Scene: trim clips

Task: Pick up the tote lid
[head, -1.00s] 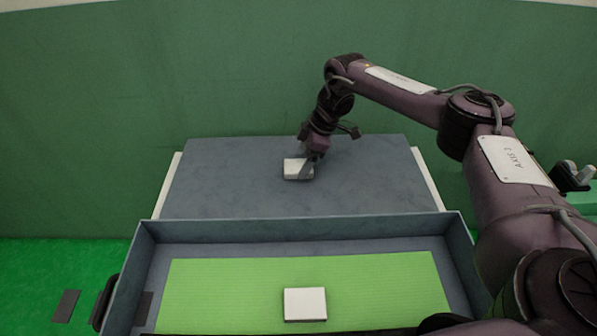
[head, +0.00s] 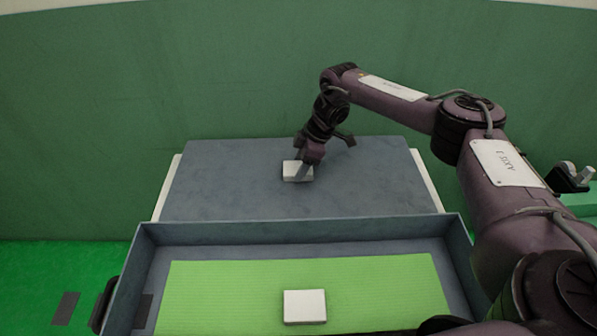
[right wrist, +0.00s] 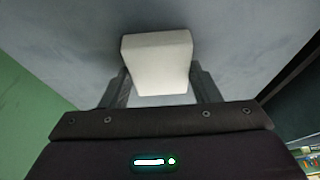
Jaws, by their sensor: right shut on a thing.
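The tote lid (head: 230,190) looks to be the flat grey-blue panel lying behind the open tote (head: 300,230). A small white block (head: 289,168), apparently its handle, stands near its middle. My right gripper (head: 304,170) reaches down to this block and is shut on it. In the right wrist view, the white block (right wrist: 158,62) sits between the two grey fingers, with the grey-blue surface behind it. The panel appears flat, and I cannot see any gap under it. My left gripper is not in view.
The tote holds a light green mat (head: 220,295) with another white block (head: 304,306) on it. White strips (head: 168,187) show beside the panel. A green wall (head: 150,80) stands behind. My right arm covers the right side.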

